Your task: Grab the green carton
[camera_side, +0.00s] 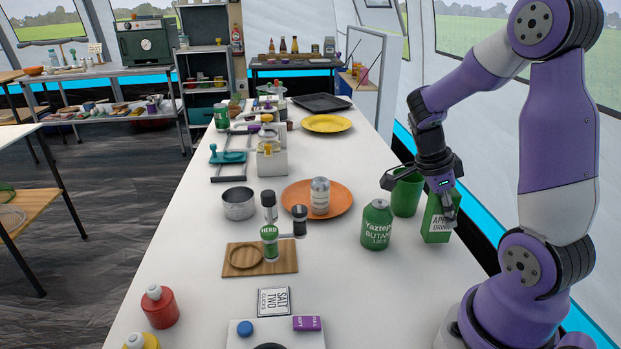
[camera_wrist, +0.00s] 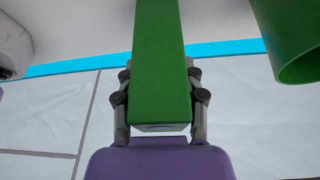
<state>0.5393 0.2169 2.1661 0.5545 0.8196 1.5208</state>
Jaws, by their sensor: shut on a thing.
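The green carton (camera_side: 436,222), labelled as an apple drink, stands upright near the right edge of the white table. It also fills the middle of the wrist view (camera_wrist: 159,60). My gripper (camera_side: 440,204) comes down over the carton from above. In the wrist view my gripper (camera_wrist: 160,100) has one finger on each side of the carton, shut on it. In the side view the fingers partly cover the carton's upper part. The carton's base appears at or very near the tabletop; I cannot tell if it is lifted.
A green cup (camera_side: 406,196) stands close behind the carton, and a green butane canister (camera_side: 376,226) stands to its left. An orange plate (camera_side: 295,196) bears a silver can (camera_side: 320,196). A wooden board (camera_side: 284,256) lies nearer the front. The table between the board and the canister is clear.

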